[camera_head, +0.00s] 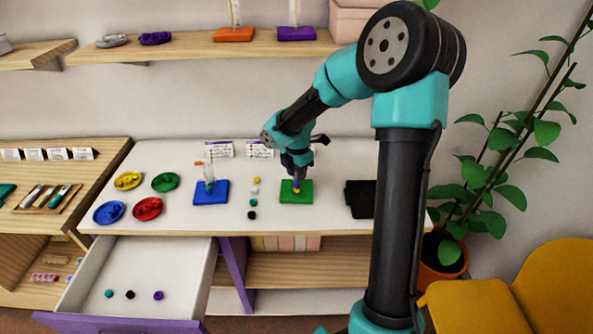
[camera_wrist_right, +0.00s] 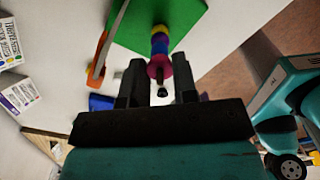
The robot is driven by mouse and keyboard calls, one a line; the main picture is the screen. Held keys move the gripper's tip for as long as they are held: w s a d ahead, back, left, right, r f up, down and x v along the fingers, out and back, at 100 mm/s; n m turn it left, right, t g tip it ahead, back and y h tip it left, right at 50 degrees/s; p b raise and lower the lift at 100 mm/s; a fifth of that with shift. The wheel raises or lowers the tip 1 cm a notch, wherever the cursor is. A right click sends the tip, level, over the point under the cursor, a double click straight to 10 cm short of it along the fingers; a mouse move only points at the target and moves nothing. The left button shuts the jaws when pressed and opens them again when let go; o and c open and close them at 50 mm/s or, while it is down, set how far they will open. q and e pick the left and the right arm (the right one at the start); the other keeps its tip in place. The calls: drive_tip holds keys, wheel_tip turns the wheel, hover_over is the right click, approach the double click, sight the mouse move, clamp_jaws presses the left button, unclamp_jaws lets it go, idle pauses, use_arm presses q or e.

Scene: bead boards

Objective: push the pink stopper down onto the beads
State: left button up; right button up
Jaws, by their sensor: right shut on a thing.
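The green board (camera_head: 304,196) stands on the white table and carries an upright stack of beads (camera_head: 296,188). In the right wrist view a yellow bead (camera_wrist_right: 160,30) and a blue bead (camera_wrist_right: 160,47) show on the green board (camera_wrist_right: 185,18). The pink stopper (camera_wrist_right: 159,66) is in line with these beads, between my right fingers. My right gripper (camera_wrist_right: 157,88) is shut on it; in the head view the gripper (camera_head: 296,170) is above the green board. Fingers partly hide the stopper, so I cannot tell whether it touches the beads. My left gripper is not in view.
A blue board (camera_head: 211,198) with a bead post stands left of the green one, with several loose beads (camera_head: 253,202) between them. Four coloured dishes, including a red dish (camera_head: 148,208), sit further left. A black pad (camera_head: 359,198) lies right. The drawer (camera_head: 135,270) is open.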

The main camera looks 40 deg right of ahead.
idle(0.3)
drive_tip(key=o, duration=1)
drive_tip(key=shift+c, duration=0.2)
wheel_tip(320, 180, up, 18)
drive_tip(key=shift+f, duration=0.25)
idle(0.3)
